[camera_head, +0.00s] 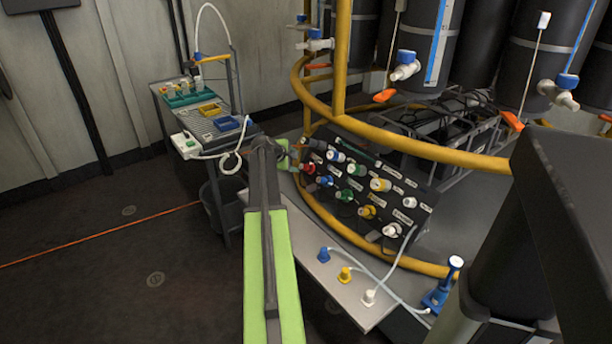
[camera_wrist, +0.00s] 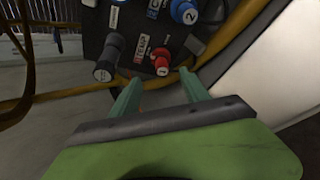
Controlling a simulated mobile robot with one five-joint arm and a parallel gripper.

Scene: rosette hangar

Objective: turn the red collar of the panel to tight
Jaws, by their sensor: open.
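The black panel (camera_head: 415,190) carries rows of coloured connectors and leans inside the yellow ring rail. The red collar (camera_head: 309,168) is at the panel's left end in the head view, close to my gripper (camera_head: 280,150). In the wrist view, the red collar (camera_wrist: 161,60) shows near the panel's lower edge, with a white-lettered tag beside it. My gripper (camera_wrist: 159,77) is open and empty. Its two fingers point toward the red collar, one to each side in the picture. I cannot tell whether they touch it.
A black connector (camera_wrist: 105,65) stands left of the red collar, and a blue one (camera_wrist: 184,12) above right. The yellow rail (camera_wrist: 60,97) passes close by the fingers. A grey shelf (camera_head: 325,280) with loose plugs lies in front. A small bench (camera_head: 215,125) stands at the left.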

